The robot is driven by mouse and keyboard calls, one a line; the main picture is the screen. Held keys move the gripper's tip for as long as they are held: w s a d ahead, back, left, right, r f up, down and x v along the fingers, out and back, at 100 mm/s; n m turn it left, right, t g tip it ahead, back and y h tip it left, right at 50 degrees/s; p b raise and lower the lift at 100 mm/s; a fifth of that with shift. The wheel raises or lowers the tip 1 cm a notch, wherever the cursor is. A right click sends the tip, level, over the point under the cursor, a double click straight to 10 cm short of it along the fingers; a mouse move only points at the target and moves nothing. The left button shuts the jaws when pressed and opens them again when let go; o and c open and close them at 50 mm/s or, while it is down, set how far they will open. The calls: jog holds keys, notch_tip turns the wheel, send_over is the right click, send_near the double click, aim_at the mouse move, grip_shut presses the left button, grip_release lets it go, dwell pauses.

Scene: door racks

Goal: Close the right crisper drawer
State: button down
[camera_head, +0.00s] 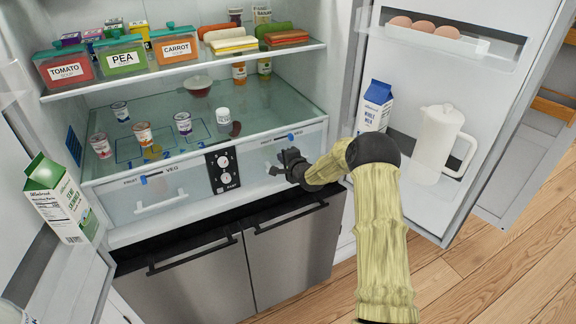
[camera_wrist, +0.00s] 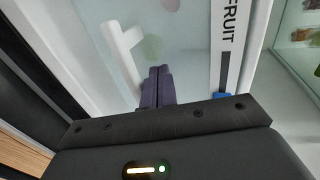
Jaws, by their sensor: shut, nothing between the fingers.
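The right crisper drawer (camera_head: 310,146) has a pale translucent front with a blue slider on its top strip. It sits under the glass shelf, to the right of the black control panel, and looks about level with the left drawer; I cannot tell whether a small gap is left. My gripper (camera_head: 280,168) is shut and empty at the drawer front and hides part of it. In the wrist view, the closed fingers (camera_wrist: 157,86) point at the drawer front (camera_wrist: 190,50), between the white handle (camera_wrist: 122,50) and the FRUIT label strip (camera_wrist: 228,35). I cannot tell whether they touch it.
The left crisper drawer (camera_head: 150,203) is beside the control panel (camera_head: 223,168). Both fridge doors stand open; the right one holds a milk carton (camera_head: 374,108), a white pitcher (camera_head: 438,140) and eggs (camera_head: 422,27). Steel lower doors (camera_head: 295,250) are below. Cups stand on the glass shelf.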

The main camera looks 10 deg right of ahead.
jog(key=shift+w+r, duration=0.2)
jog(key=shift+w, duration=0.05)
jog(key=shift+a+r, duration=0.1)
jog(key=shift+r, duration=0.1)
jog(key=shift+s+d, duration=0.25)
jog(key=shift+s, duration=0.1)
jog(key=b+v, duration=0.2)
jog(key=v, duration=1.4)
jog(key=shift+s+f, duration=0.3)
jog(key=shift+s, duration=0.15)
jog(key=shift+d, duration=0.1)
